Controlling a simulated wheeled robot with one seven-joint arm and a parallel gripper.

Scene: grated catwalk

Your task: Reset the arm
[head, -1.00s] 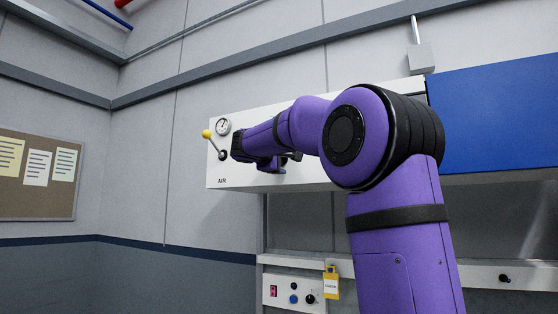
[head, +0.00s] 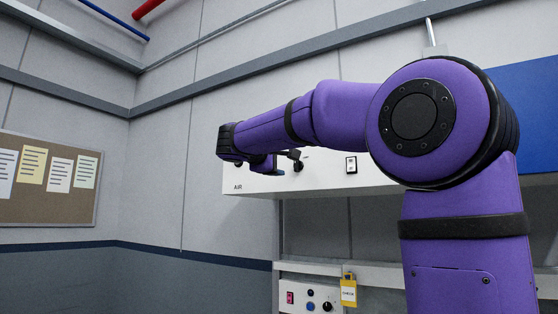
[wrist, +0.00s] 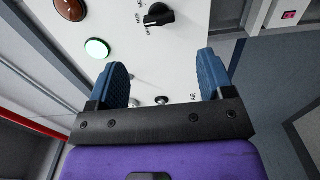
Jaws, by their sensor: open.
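My purple arm reaches left across the front of the white panel marked AIR (head: 240,180) in the head view. My gripper (head: 285,163) is small and partly hidden at the arm's end there. In the wrist view my gripper (wrist: 165,78) has its two blue ridged fingers wide apart with nothing between them. The fingers seem clear of these controls.
A white rocker switch (head: 351,165) sits on the AIR panel. A lower control box (head: 308,298) has a yellow tag (head: 348,292) beside it. A blue board (head: 525,115) is at right, and a cork board (head: 50,208) with papers hangs at left. The space between looks free.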

